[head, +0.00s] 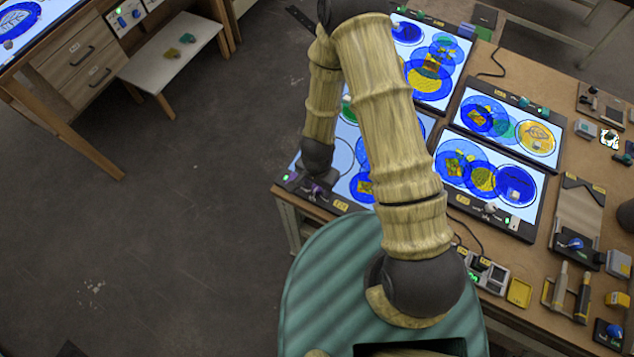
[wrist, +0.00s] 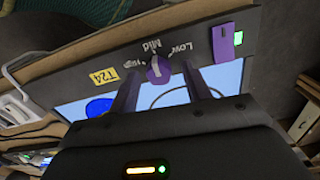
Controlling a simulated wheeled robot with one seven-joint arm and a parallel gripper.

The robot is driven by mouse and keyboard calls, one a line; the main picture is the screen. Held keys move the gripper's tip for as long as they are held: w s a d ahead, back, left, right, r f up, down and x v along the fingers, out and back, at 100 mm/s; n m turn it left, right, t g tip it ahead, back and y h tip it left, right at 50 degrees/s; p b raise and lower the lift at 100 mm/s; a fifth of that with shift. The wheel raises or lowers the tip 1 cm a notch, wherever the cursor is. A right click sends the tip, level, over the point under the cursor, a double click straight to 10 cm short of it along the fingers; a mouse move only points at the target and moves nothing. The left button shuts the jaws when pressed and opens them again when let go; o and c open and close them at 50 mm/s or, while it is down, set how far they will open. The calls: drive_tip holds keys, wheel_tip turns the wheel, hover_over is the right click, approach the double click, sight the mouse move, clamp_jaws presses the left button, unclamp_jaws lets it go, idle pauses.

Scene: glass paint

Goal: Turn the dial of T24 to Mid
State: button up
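The T24 light panel has a dark front strip (wrist: 110,66) with a yellow T24 label (wrist: 103,78). In the head view its label (head: 340,205) shows at the table's near left corner. The purple dial (wrist: 158,70) sits on the strip under the marks High, Mid and Low. The white line on the dial appears to point up at Mid. My gripper (wrist: 160,78) is open, with one finger on each side of the dial and a visible gap at each side. In the head view my gripper (head: 318,180) partly hides the dial.
A purple block (wrist: 222,42) with a green-lit display (wrist: 238,38) is on the strip, right of Low. Other light panels (head: 505,125) stand further right and back on the table. A small device (head: 488,272) lies near the table's front edge. Open floor (head: 170,230) is at left.

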drive_tip(key=shift+r, duration=0.1)
wheel_tip(320, 180, up, 17)
drive_tip(key=p, duration=0.3)
idle(0.5)
drive_tip(key=shift+r, duration=0.1)
idle(0.4)
drive_tip(key=d+r+n+t+b, duration=0.1)
drive_tip(key=d+r+n+b, duration=0.2)
drive_tip(key=d, duration=0.4)
drive_tip(key=s+d+r+n+t+b, duration=0.1)
drive_tip(key=d+r+n+b, duration=0.2)
drive_tip(key=d, duration=0.4)
drive_tip(key=shift+s+r+n+t+b, duration=0.3)
drive_tip(key=shift+r+n+b, duration=0.1)
drive_tip(key=shift+r+b, duration=0.4)
drive_tip(key=shift+f, duration=0.1)
